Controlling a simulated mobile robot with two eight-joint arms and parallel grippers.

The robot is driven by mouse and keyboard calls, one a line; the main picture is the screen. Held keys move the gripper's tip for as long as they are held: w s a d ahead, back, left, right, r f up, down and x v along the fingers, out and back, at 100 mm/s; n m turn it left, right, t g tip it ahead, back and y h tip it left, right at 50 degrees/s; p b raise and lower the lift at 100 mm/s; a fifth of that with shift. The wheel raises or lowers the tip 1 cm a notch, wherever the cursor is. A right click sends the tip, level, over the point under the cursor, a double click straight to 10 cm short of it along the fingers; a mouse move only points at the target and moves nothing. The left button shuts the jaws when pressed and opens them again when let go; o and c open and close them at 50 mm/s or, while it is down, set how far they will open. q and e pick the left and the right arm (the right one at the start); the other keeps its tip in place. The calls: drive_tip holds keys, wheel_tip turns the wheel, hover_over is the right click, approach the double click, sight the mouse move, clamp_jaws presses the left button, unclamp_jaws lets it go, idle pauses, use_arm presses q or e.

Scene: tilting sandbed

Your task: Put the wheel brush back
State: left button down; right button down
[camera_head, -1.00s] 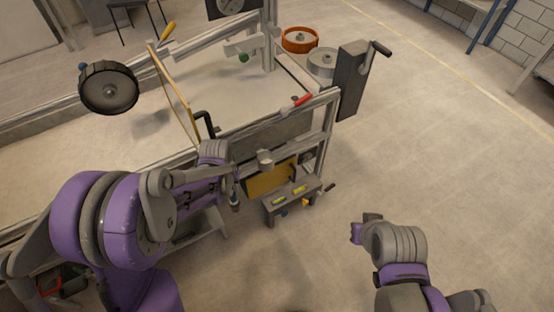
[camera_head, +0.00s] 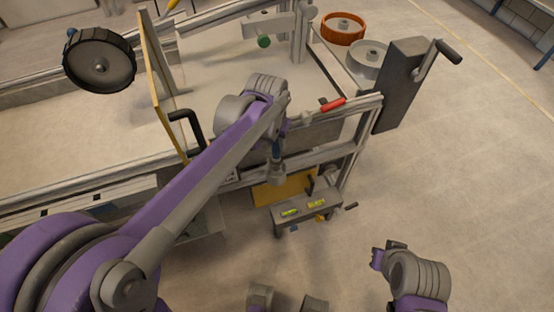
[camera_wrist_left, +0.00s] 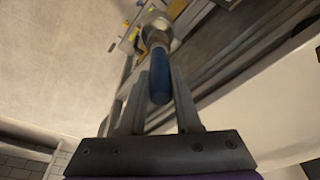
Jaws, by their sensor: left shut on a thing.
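The brush, with a blue handle (camera_wrist_left: 160,78), is held between the fingers of my left gripper (camera_wrist_left: 155,100) in the left wrist view. In the head view, my left gripper (camera_head: 277,138) points down, with the blue handle (camera_head: 276,152) below it. A small grey round cup (camera_head: 276,175) is on the side of the frame, directly under the brush. The cup also shows in the left wrist view (camera_wrist_left: 158,22), where the brush's far end overlaps it. I cannot tell how deep the brush sits there. My right gripper (camera_head: 377,259) is at lower right, away from the frame, its jaws unclear.
A sandbed (camera_head: 225,98) fills the frame. A black wheel (camera_head: 100,62), a tan upright panel (camera_head: 152,82) and a red-handled tool (camera_head: 333,104) are around it. A crank box (camera_head: 402,82) stands at right. A small bench (camera_head: 300,210) is below. Floor at right is clear.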

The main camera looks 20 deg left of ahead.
sight(276, 154)
use_arm(q)
wheel_tip(276, 154, down, 2)
drive_tip(key=shift+s+f, duration=0.1)
drive_tip(key=shift+s, duration=0.05)
drive_tip(key=shift+s+b+x, duration=0.15)
drive_tip(key=shift+s+x, duration=0.05)
drive_tip(key=shift+x, duration=0.75)
drive_tip(key=shift+s+b+x, duration=0.15)
drive_tip(key=shift+s+x, duration=0.05)
drive_tip(key=shift+x, duration=0.75)
drive_tip(key=shift+f, duration=0.25)
drive_tip(key=c, duration=0.6)
unclamp_jaws()
drive_tip(key=shift+r, duration=0.25)
drive_tip(key=p+v, duration=0.2)
drive_tip(key=v, duration=1)
drive_tip(key=s+a+f+n+t, duration=0.1)
drive_tip(key=s+f, duration=0.3)
drive_tip(key=s, duration=0.5)
drive_tip(key=s+a+f+n+t, duration=0.1)
drive_tip(key=s+a+f, duration=0.2)
drive_tip(key=s, duration=0.7)
wheel_tip(276, 154, down, 2)
drive_tip(key=shift+a+f+t, duration=0.1)
drive_tip(key=shift+a+t, duration=0.2)
